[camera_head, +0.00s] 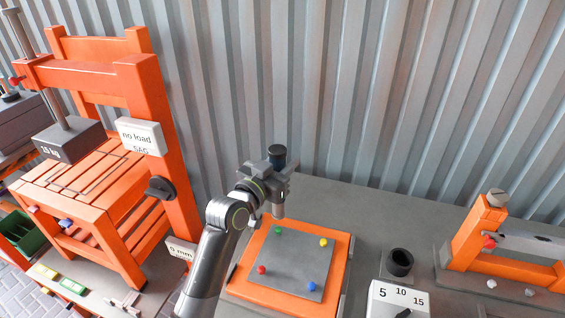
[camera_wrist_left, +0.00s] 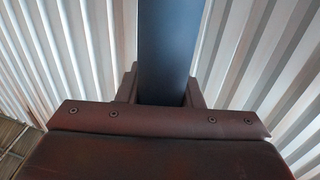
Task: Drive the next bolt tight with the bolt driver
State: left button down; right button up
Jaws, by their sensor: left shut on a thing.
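My left gripper (camera_head: 279,178) is shut around the bolt driver (camera_head: 277,152), which has a black top and a grey lower shaft and stands about upright. In the left wrist view the driver (camera_wrist_left: 166,50) is a dark column between the fingers (camera_wrist_left: 163,90). The driver's lower end is just above the green bolt (camera_head: 278,230) in the picture; I cannot tell if they touch. A yellow bolt (camera_head: 323,242), a red bolt (camera_head: 261,269) and a blue bolt (camera_head: 311,286) sit at the other corners of the grey plate (camera_head: 288,260). My right gripper is out of view.
An orange board (camera_head: 341,248) lies under the plate. To its right stand a black cup (camera_head: 400,262) and a box marked 5, 10, 15 (camera_head: 398,298). An orange bench with a press (camera_head: 130,80) stands left, an orange frame (camera_head: 478,232) right. A corrugated wall (camera_head: 400,100) closes the back.

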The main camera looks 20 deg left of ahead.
pick_arm(q)
notch_tip(320, 180, down, 6)
jog(key=b, duration=0.4)
jog(key=shift+r+b, duration=0.25)
jog(key=shift+b, duration=0.1)
dwell(1.0)
jog(key=shift+f+b, duration=0.5)
jog(key=shift+f, duration=0.2)
jog(key=shift+s+f+b, duration=0.15)
jog(key=shift+f+b, duration=0.4)
jog(key=shift+f, duration=0.1)
dwell(0.7)
